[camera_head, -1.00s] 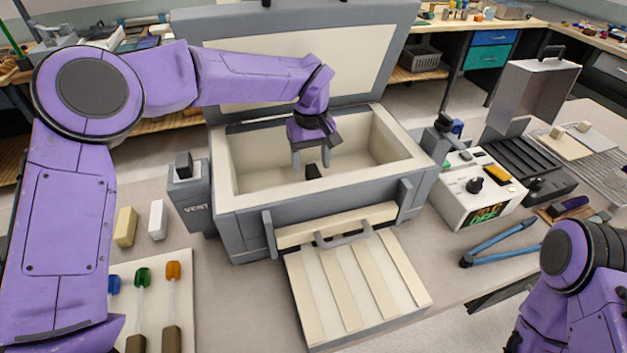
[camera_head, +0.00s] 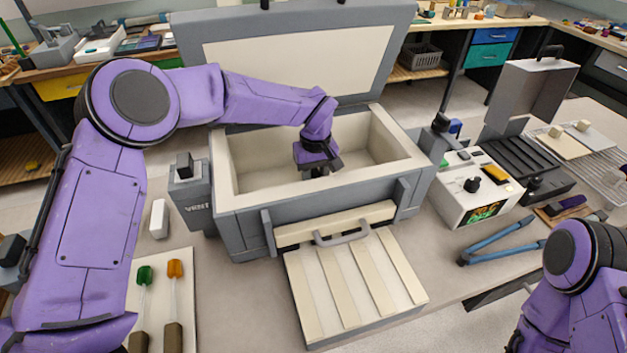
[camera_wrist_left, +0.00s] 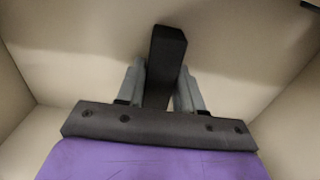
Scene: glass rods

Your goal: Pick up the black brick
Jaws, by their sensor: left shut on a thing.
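The black brick (camera_wrist_left: 168,48) stands between the two grey fingers of my left gripper (camera_wrist_left: 160,88) in the left wrist view. The fingers are shut on it from both sides, and its top end sticks out past them. In the head view my left gripper (camera_head: 318,170) is down inside the open cream-lined kiln box (camera_head: 262,170), near its front wall. The brick is mostly hidden by the gripper there. Of my right arm only purple links show at the lower right; its gripper is out of the frame.
The kiln's walls surround my left gripper, and its raised lid (camera_head: 300,60) stands behind. A ribbed cream panel (camera_head: 345,290) lies in front. A vent post (camera_head: 190,195) is on the left, a control box (camera_head: 475,190) and blue-handled tongs (camera_head: 500,240) on the right.

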